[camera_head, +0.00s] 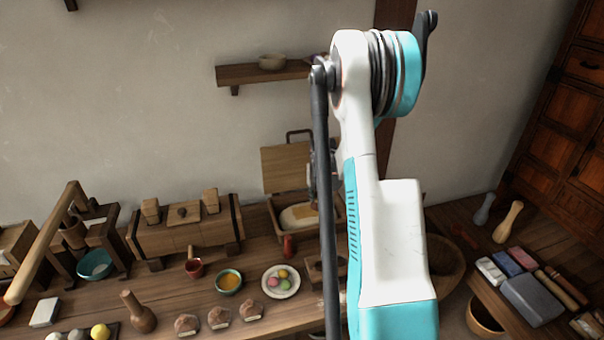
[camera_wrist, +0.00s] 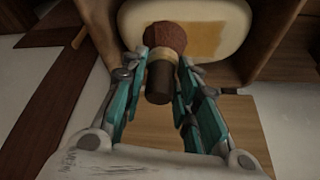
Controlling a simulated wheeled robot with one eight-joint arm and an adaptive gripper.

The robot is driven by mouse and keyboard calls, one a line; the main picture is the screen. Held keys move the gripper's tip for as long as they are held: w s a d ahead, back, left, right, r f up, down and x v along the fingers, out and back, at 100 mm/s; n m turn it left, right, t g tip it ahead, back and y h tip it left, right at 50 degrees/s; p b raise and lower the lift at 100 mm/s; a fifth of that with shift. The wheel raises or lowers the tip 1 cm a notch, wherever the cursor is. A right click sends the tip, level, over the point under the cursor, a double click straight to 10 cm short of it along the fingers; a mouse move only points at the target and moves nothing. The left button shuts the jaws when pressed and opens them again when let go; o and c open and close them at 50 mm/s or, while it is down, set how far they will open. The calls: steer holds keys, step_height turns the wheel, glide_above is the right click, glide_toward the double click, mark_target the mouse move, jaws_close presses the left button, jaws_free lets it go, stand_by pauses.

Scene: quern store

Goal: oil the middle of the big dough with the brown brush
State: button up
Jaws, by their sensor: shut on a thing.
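My gripper (camera_wrist: 158,75) is shut on the brown brush (camera_wrist: 160,83), holding it by its dark handle. The brush has a pale band and a reddish-brown head. The big dough (camera_wrist: 190,12) is a pale rounded slab in a wooden box; the brush head overlaps it in the wrist view, but I cannot tell whether they touch. A yellow-brown patch (camera_wrist: 204,40) shows on the dough beside the brush head. In the head view the dough (camera_head: 294,218) lies in the open box (camera_head: 276,221), partly hidden by my arm, and the brush cannot be made out.
The box's raised lid (camera_head: 287,168) stands behind the dough. A wall shelf (camera_head: 245,74) is above.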

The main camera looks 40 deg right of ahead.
steer(key=shift+r+p, duration=0.75)
steer(key=shift+r, duration=0.9)
